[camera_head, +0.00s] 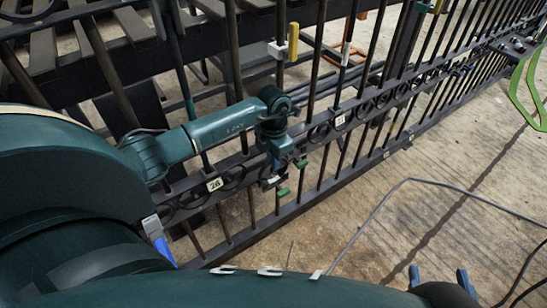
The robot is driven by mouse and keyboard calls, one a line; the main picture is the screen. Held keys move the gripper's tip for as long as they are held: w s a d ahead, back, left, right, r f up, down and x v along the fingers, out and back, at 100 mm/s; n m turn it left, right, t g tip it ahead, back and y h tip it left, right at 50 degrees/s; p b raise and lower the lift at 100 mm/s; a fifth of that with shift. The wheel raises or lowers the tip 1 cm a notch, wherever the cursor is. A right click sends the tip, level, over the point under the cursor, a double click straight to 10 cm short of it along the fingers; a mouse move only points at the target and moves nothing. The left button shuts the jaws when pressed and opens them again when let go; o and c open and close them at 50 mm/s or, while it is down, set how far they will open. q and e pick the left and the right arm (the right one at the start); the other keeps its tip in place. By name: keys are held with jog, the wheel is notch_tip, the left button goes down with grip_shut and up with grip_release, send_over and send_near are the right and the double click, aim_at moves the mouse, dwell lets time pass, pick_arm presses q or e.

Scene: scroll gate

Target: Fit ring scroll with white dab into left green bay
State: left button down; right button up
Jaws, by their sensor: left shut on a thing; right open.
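A dark metal gate runs diagonally, with a row of dark ring scrolls (319,132) between two of its rails. My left gripper (276,168) is at this row, between the number plates 26 (214,184) and 21 (340,120). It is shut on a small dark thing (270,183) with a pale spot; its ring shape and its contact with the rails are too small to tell. Small green pieces show beside the gripper (301,163) and below it (283,192). My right gripper (439,279) is open and empty, with blue fingertips at the bottom right.
Upright bars cross the gate on both sides of my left gripper. A yellow piece (293,41) sits on a bar above. A grey cable (385,200) lies over the concrete floor. A green frame (526,90) stands at the far right. The floor at centre right is mostly free.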

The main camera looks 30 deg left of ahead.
pick_arm(q)
jog(key=shift+f+b, duration=0.3)
jog(key=shift+f, duration=0.15)
pick_arm(e)
jog(key=shift+f, duration=0.35)
pick_arm(q)
jog(key=c, duration=1.4)
grip_release()
pick_arm(e)
jog(key=shift+r, duration=0.1)
